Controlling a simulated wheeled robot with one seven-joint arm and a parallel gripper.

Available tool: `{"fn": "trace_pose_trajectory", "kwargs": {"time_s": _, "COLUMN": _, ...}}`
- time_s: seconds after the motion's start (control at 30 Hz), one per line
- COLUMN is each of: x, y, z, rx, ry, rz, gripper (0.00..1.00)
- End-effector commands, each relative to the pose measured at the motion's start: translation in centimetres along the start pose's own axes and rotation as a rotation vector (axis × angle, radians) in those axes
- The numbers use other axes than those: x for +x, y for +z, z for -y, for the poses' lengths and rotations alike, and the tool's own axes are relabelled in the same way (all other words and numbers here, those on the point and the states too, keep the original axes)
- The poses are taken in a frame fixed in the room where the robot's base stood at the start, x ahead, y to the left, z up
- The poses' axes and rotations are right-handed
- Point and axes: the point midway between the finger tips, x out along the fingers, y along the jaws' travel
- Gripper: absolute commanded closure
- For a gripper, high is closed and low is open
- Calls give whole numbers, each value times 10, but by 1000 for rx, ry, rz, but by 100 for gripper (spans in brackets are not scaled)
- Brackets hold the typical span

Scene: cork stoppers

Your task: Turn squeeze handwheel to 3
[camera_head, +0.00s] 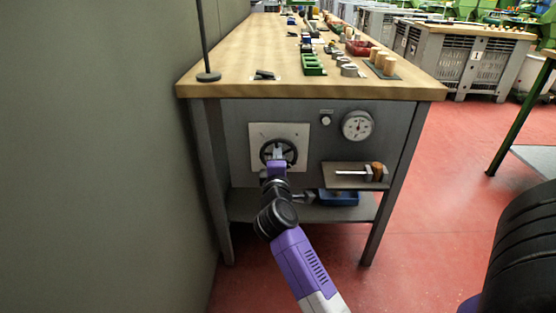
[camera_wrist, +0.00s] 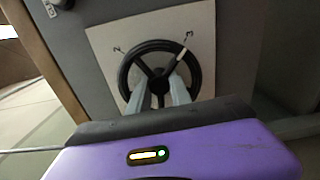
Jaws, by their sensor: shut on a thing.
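The black squeeze handwheel (camera_head: 291,147) sits on a pale square plate (camera_head: 262,131) on the front panel of the workbench. In the wrist view the handwheel (camera_wrist: 195,70) shows its spokes, a pale mark on the rim at the upper right, and small dark marks on the plate (camera_wrist: 104,38) around it. The exact part gripped is partly hidden.
A round dial gauge (camera_head: 357,125) and a small knob (camera_head: 326,120) are on the panel to the right. A small shelf (camera_head: 345,183) with corks sticks out below them, above a blue bin (camera_head: 340,198). The bench top (camera_head: 230,75) overhangs the panel. A wall stands close on the left.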

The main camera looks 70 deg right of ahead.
Motion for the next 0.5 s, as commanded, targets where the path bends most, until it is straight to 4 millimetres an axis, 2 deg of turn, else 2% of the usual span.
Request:
{"fn": "trace_pose_trajectory", "kwargs": {"time_s": 0.03, "x": -1, "y": -1, "z": 4, "rx": 11, "ry": -5, "rz": -1, "gripper": 100}}
{"fn": "trace_pose_trajectory", "kwargs": {"time_s": 0.5, "x": 0, "y": -1, "z": 3, "rx": 48, "ry": -5, "rz": -1, "gripper": 100}}
